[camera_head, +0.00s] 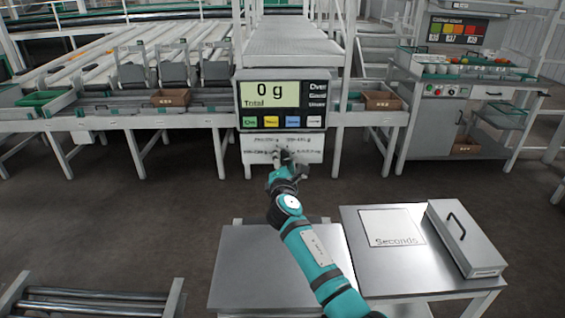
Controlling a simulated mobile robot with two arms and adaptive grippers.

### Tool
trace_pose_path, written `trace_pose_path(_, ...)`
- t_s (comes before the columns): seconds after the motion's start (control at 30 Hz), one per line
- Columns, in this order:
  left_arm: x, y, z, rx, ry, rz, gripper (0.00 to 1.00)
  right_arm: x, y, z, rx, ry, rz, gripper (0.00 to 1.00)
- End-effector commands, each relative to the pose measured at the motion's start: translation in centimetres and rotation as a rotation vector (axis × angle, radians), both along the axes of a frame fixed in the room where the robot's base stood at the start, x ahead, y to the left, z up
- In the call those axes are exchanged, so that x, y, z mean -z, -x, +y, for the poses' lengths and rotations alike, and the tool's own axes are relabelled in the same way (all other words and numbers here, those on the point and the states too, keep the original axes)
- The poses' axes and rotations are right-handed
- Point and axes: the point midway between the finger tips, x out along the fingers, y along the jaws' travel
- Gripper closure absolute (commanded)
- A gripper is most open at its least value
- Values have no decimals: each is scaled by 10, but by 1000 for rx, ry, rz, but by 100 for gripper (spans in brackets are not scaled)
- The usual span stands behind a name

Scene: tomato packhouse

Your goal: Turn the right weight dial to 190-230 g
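A white panel (256,142) sits below the weighing display, with small range labels printed on its left and right sides that are too small to read surely. My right gripper (286,158) is in front of the middle of this panel, at the end of the teal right arm. It covers the place between the labels, so the dial and its pointer are hidden or too small to tell. I cannot tell whether the fingers touch the dial or are closed on it. The display (270,95) reads 0 g, Total. My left gripper is out of view.
Steel tables stand in front at the lower middle (262,270) and right; the right one has a Seconds plate (391,227) and a metal box with a handle (464,238). A roller conveyor (95,300) is at lower left. Open floor lies left of the arm.

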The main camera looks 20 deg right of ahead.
Motion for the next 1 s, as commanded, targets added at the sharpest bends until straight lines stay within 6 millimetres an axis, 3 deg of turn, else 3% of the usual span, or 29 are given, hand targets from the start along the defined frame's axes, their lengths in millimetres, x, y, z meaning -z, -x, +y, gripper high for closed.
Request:
trace_pose_path(0.03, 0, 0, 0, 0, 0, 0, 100, 0, 0, 0, 0, 0, 0, 61)
trace_pose_path(0.27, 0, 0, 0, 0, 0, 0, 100, 0, 0, 0, 0, 0, 0, 90)
trace_pose_path(0.67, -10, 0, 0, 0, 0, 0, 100, -2, 0, -1, 0, 87, 26, 90)
trace_pose_path(1.0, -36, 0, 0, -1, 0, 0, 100, -4, 0, -1, 0, 354, 103, 90)
